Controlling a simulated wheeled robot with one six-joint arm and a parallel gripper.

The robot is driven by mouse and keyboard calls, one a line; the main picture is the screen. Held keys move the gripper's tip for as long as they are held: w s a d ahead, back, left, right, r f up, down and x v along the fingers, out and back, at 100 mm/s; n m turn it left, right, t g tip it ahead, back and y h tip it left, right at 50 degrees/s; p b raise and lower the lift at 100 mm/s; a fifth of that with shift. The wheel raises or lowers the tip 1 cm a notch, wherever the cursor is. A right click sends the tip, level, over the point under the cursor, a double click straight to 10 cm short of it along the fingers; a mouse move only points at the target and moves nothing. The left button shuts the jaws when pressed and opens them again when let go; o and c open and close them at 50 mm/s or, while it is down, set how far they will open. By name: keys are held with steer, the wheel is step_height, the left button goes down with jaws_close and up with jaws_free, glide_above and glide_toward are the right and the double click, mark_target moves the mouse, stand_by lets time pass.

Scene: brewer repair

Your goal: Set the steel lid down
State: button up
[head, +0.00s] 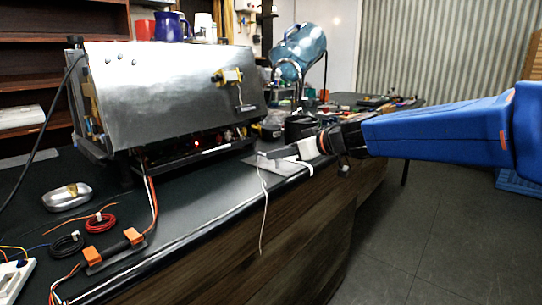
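My gripper (278,154) reaches in from the right, its dark fingers pointing left over the counter's front edge. A thin flat grey plate (286,169), which looks like the steel lid, is at the fingertips, close to the counter top. I cannot tell whether it rests on the counter or is held just above it. The finger gap is too small to make out, so I cannot tell whether the fingers are shut on the plate. A white cord (264,215) hangs from beside the fingertips, down past the counter edge.
The steel-cased brewer (165,95) stands on the dark counter (190,205), left of my gripper. A silver tin (67,197), red wire coil (100,223) and orange-ended bar (115,250) lie at the front left. A blue water bottle (300,48) is behind. Open floor lies right.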

steer(key=v, duration=0.6)
steer(key=shift+s+d+r, duration=0.15)
steer(key=shift+s+d, duration=0.1)
steer(key=s+d+f+m+g+h, duration=0.1)
steer(key=s+d+f+m+h, duration=0.2)
steer(key=s+d+f, duration=0.5)
steer(key=s+d+f+m+g+h, duration=0.1)
steer(key=s+d+f+m+h, duration=0.3)
steer(key=s+d+f, duration=0.4)
steer(key=s+d+f+m+g+h, duration=0.1)
steer(key=s+d+f+m+h, duration=0.2)
steer(key=s+d+f, duration=0.5)
steer(key=s, duration=0.8)
steer(key=shift+g+h, duration=0.3)
steer(key=shift+h, duration=0.1)
steer(key=shift+s, duration=0.1)
